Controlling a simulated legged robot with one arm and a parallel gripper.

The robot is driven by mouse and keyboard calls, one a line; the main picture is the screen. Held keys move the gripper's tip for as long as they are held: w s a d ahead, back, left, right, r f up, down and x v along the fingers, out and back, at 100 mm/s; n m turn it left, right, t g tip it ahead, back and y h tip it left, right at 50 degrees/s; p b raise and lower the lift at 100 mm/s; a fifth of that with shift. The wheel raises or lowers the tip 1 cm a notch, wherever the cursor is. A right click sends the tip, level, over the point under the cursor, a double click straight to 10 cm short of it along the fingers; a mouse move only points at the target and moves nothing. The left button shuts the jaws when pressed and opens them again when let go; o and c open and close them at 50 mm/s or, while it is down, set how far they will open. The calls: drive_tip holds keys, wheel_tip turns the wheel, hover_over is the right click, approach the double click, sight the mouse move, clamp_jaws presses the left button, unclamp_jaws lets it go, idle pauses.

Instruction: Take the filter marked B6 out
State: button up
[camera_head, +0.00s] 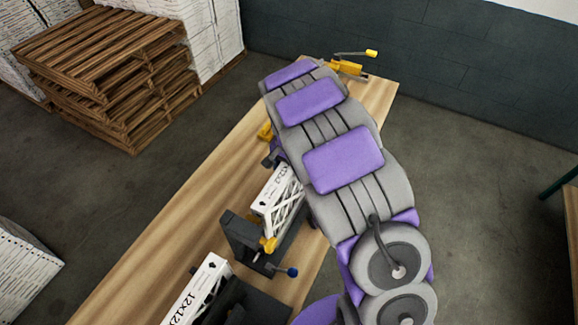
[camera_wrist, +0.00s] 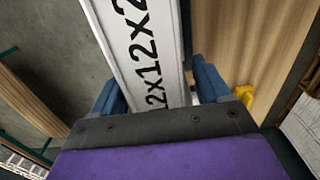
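A white boxed filter (camera_head: 268,192) with a black size label stands in a dark holder (camera_head: 238,237) on the wooden table. A second white filter (camera_head: 200,285) with a "12x12" label is nearer, in another dark holder. No B6 mark is readable. My gripper (camera_head: 274,157) is mostly hidden behind my arm, at the far end of the first filter. In the wrist view, a white filter (camera_wrist: 138,35) labelled "12x12x2" lies between the blue fingers of my gripper (camera_wrist: 160,92), one on each side. I cannot tell whether both fingers press on it.
The wooden table (camera_head: 160,225) has bare surface to the left. A yellow clamp (camera_head: 347,67) is at its far end, and a blue-knobbed lever (camera_head: 291,271) sits beside the holder. Stacked wooden pallets (camera_head: 110,75) stand on the floor at the back left.

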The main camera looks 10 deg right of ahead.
drive_tip(key=shift+a, duration=0.15)
drive_tip(key=c, duration=1.1)
drive_tip(key=shift+o, duration=0.2)
drive_tip(key=shift+s+r, duration=0.1)
drive_tip(key=shift+s, duration=0.15)
drive_tip(key=o, duration=0.8)
